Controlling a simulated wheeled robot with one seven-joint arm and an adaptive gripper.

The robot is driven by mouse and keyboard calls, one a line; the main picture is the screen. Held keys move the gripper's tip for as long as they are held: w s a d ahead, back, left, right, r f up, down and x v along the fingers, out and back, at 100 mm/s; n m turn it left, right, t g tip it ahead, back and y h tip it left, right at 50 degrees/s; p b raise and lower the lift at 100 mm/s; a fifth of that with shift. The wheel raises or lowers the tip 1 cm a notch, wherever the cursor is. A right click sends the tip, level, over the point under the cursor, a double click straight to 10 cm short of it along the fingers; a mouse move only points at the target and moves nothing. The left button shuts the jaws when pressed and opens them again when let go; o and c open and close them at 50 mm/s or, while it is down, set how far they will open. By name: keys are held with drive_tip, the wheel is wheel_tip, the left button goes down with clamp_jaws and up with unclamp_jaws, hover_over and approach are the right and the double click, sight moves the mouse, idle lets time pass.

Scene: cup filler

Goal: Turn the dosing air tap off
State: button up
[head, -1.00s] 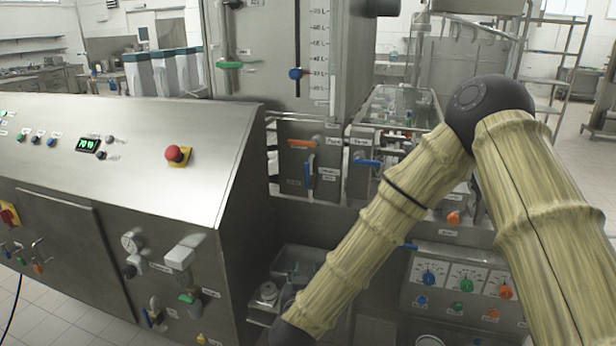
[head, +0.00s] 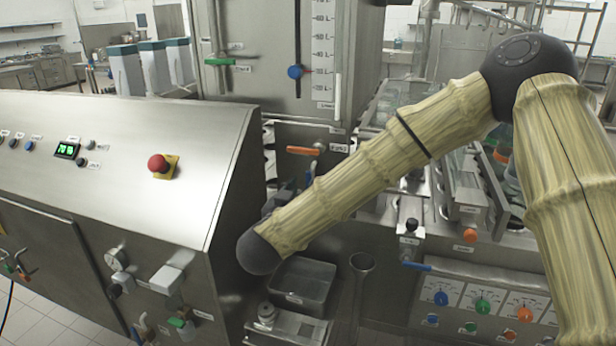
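Several small taps show on the steel machine, but their labels are too small to read surely, so I cannot tell which one is the dosing air tap. One tap has an orange handle (head: 303,150) lying level. Just below it, a blue handle (head: 309,176) is mostly hidden by my arm. Another blue handle (head: 417,266) lies level lower right, and a green one (head: 178,322) is at the lower left. My gripper (head: 287,198) shows only as dark parts behind my forearm, close to the partly hidden blue handle. Its fingers are hidden, and contact cannot be told.
A sloped control panel (head: 110,180) with a red emergency button (head: 158,163) stands at the left. A grey bin (head: 304,284) sits below my forearm. A panel with three coloured knobs (head: 483,306) is at the lower right. The tall tank (head: 270,40) stands behind.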

sight(308, 180)
drive_tip(key=shift+p+x, duration=0.5)
drive_tip(key=shift+x, duration=2.45)
clamp_jaws()
